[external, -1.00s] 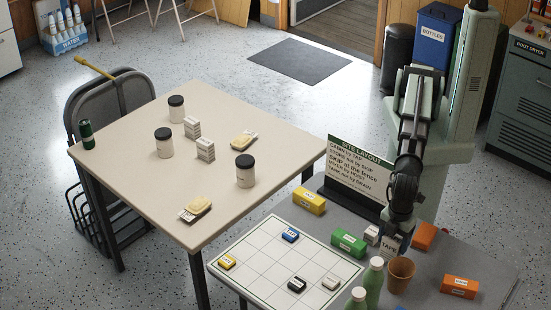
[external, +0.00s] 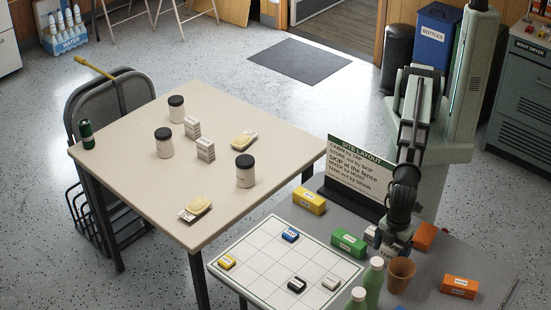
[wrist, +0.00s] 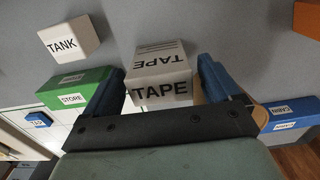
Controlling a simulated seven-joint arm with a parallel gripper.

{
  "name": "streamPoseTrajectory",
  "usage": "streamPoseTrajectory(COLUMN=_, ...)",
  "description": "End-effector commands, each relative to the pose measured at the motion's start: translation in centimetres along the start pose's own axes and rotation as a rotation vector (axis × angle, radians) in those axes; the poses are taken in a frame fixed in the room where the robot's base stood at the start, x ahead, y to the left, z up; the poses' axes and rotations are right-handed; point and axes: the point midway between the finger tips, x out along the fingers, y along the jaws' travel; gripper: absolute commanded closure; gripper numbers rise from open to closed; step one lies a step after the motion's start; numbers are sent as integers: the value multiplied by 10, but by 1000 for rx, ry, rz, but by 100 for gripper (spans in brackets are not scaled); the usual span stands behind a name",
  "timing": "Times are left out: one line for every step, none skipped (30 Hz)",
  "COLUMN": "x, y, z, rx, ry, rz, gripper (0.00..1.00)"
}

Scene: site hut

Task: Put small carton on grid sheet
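The small carton (wrist: 160,85) is pale grey-white with TAPE printed on it. In the wrist view it lies between the two blue fingers of my gripper (wrist: 160,72), with a slim gap at the right finger. My gripper is open. In the external view my gripper (external: 394,246) is low over the grey table, and it hides most or all of the carton. The white grid sheet (external: 262,250) lies to the left on the same table. Blue (external: 290,235), yellow (external: 227,262), black (external: 297,285) and white (external: 331,282) blocks sit on it.
A green STORE block (external: 348,242) and a white TANK block (wrist: 68,38) stand close to my gripper. A brown cup (external: 400,275), green bottles (external: 374,278) and orange blocks (external: 459,286) are nearby. The layout sign (external: 357,172) stands behind. Several grid cells are clear.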

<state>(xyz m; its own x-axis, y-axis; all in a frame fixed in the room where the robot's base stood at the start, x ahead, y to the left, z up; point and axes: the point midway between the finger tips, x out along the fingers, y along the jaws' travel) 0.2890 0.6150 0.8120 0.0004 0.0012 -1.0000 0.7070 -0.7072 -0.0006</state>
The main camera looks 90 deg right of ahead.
Motion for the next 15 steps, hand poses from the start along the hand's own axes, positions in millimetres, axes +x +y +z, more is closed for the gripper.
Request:
streamPoseTrajectory(x=0, y=0, z=0, rx=0, ry=0, rz=0, gripper=5)
streamPoseTrajectory(x=0, y=0, z=0, rx=0, ry=0, rz=0, gripper=5)
streamPoseTrajectory(x=0, y=0, z=0, rx=0, ry=0, rz=0, gripper=5)
streamPoseTrajectory(x=0, y=0, z=0, rx=0, ry=0, rz=0, gripper=5)
streamPoseTrajectory(x=0, y=0, z=0, rx=0, ry=0, rz=0, gripper=5)
streamPoseTrajectory(x=0, y=0, z=0, rx=0, ry=0, rz=0, gripper=5)
streamPoseTrajectory(x=0, y=0, z=0, rx=0, ry=0, rz=0, gripper=5)
streamPoseTrajectory(x=0, y=0, z=0, rx=0, ry=0, rz=0, gripper=5)
streamPoseTrajectory(x=-1, y=0, z=0, rx=0, ry=0, rz=0, gripper=5)
streamPoseTrajectory(x=-2, y=0, z=0, rx=0, ry=1, rz=0, gripper=5)
streamPoseTrajectory(x=-3, y=0, z=0, rx=0, ry=1, rz=0, gripper=5)
streamPoseTrajectory(x=-6, y=0, z=0, rx=0, ry=1, rz=0, gripper=5)
streamPoseTrajectory(x=-8, y=0, z=0, rx=0, ry=1, rz=-1, gripper=5)
streamPoseTrajectory(x=-11, y=0, z=0, rx=0, ry=1, rz=-1, gripper=5)
streamPoseTrajectory(x=-15, y=0, z=0, rx=0, ry=1, rz=0, gripper=5)
